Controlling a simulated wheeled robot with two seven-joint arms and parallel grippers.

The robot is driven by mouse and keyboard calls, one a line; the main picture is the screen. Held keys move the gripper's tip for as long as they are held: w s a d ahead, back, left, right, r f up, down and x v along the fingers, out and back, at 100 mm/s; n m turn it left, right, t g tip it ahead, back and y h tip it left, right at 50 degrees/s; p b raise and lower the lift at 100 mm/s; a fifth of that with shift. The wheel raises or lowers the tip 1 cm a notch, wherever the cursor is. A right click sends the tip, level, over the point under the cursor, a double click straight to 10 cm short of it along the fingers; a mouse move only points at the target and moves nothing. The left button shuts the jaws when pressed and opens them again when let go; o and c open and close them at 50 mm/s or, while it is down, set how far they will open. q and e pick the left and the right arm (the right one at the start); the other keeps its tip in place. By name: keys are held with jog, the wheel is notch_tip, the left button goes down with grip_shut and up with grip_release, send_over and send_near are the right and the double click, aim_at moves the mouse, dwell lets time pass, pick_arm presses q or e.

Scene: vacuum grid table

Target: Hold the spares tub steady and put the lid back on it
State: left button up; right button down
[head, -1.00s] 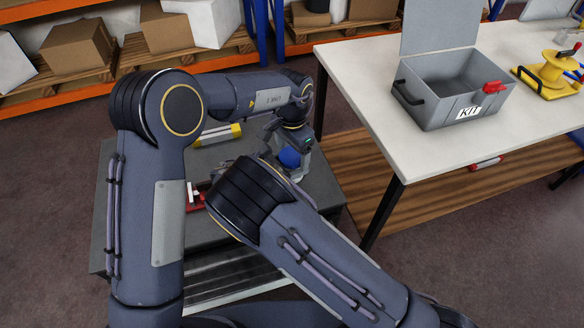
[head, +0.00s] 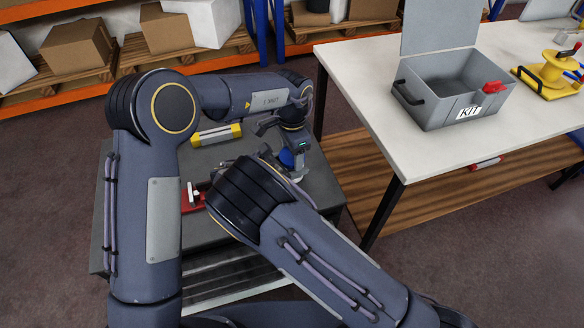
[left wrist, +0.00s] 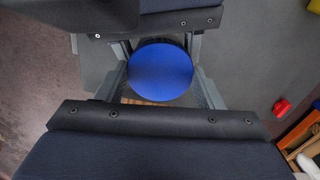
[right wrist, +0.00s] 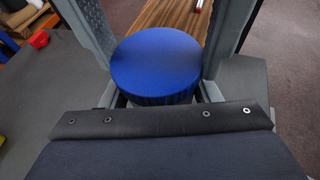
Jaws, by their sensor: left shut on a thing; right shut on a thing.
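The round blue lid (head: 286,158) shows small in the head view, partly covered by my left gripper (head: 288,146). In the left wrist view the lid (left wrist: 161,72) is seen from straight above, between the fingers. In the right wrist view the lid (right wrist: 156,58) shows its flat top and ribbed side. My left gripper is shut on the lid. My right gripper (right wrist: 162,97) is shut low beside it, seemingly on the spares tub. The tub is almost wholly hidden under the lid and fingers, so I cannot tell whether the lid is fully seated.
The grey worktop (head: 322,180) also carries a yellow-ended bar (head: 217,135) and a red piece with a white part (head: 193,197).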

pick_arm(q)
jog(key=o, duration=1.1)
jog(key=shift+r, duration=2.3)
jog(key=shift+c, duration=0.4)
